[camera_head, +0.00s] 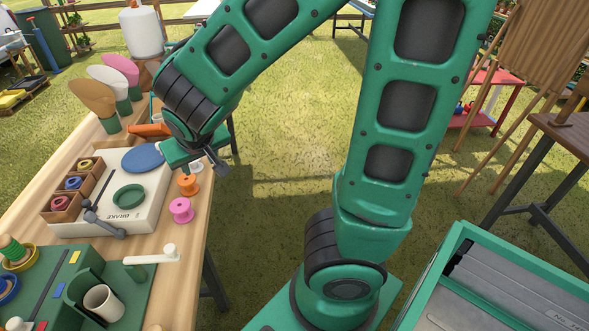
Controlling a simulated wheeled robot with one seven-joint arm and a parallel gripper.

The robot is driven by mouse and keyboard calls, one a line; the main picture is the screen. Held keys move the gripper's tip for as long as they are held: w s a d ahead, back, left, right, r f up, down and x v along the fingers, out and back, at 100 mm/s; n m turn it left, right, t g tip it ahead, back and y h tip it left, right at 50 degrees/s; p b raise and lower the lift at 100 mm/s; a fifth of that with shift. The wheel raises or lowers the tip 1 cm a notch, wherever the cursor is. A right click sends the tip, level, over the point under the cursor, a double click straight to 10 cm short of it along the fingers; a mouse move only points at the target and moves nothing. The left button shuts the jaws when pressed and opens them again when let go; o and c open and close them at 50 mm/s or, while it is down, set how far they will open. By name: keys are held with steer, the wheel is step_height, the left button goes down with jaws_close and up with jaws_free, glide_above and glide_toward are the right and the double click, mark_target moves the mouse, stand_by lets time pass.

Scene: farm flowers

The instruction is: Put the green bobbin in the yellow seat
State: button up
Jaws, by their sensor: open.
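The green bobbin (13,247), a small spool with pale wooden ends, stands upright at the left edge of the view. It appears to stand in the yellow seat (34,261), a round yellow ring on the green board; whether it is fully down cannot be told. My gripper (216,164) is over the right edge of the workbench, beyond the white spool. It is open, and I see nothing held in it. My arm hides part of its far side.
A white machine (143,212) with a green disc and grey lever stands mid-bench. Orange (187,185) and pink (182,210) spools stand along the bench's right edge. Wooden boxes (62,208) hold coloured rolls. A white cup (103,303) sits in a green holder. Grass lies right of the bench.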

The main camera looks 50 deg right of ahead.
steer(key=s+d+m+g, duration=0.3)
steer(key=s+d+g, duration=0.1)
steer(key=s+d, duration=0.75)
steer(key=s+d+r+m+g+y, duration=0.1)
steer(key=s+r+g+y, duration=0.1)
steer(key=s, duration=1)
steer(key=shift+s+d+r+g+y, duration=0.15)
steer(key=shift+r+g+y, duration=0.15)
steer(key=shift+r, duration=0.15)
